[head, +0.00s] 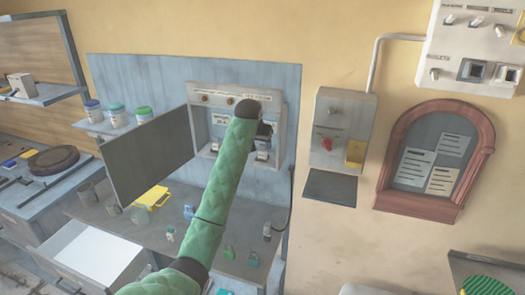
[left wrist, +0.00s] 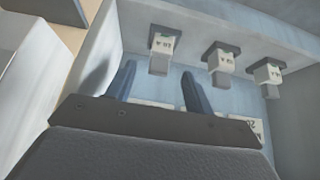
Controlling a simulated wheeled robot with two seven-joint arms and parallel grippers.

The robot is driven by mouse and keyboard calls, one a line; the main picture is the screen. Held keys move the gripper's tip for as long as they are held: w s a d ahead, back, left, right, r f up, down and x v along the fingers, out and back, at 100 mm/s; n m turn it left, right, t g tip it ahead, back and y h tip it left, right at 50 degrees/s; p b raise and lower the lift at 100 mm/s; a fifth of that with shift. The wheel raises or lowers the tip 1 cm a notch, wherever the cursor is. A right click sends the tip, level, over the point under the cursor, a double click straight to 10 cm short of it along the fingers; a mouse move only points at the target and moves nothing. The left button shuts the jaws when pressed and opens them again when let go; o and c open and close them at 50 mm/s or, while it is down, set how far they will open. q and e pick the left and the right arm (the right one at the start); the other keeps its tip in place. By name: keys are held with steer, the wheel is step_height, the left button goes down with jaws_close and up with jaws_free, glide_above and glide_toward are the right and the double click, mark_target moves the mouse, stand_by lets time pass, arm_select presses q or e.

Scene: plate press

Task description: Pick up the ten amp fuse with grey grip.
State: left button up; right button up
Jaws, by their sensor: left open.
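Several fuses sit in a row inside an open wall box (head: 202,122). In the left wrist view three show: a left fuse (left wrist: 161,50), a middle fuse (left wrist: 220,66) and a right fuse (left wrist: 267,76). Each has a pale labelled body and a grey end in a dark holder. The labels are too small to read surely, so I cannot tell which is the ten amp one. My left gripper (left wrist: 158,76) is open and empty, its two blue-grey fingers spread below the left fuse. In the head view my arm hides part of the box. My right gripper is not in view.
The box's dark door (head: 148,146) hangs open to the left. A grey control box (head: 340,130) with a red knob is to the right. Below is a bench with a yellow tray (head: 152,197), green padlocks and small items. Jars (head: 118,116) stand on a shelf at left.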

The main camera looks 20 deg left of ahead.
mark_target(262, 147)
arm_select(q)
steer(key=shift+w+f, duration=0.15)
steer(key=shift+w, duration=0.2)
steer(key=p+x, duration=0.2)
steer(key=x, duration=0.2)
steer(key=shift+p, duration=0.4)
steer(key=shift+w+f, duration=0.1)
steer(key=shift+f, duration=0.2)
steer(key=shift+c, duration=0.4)
steer(key=c, duration=1)
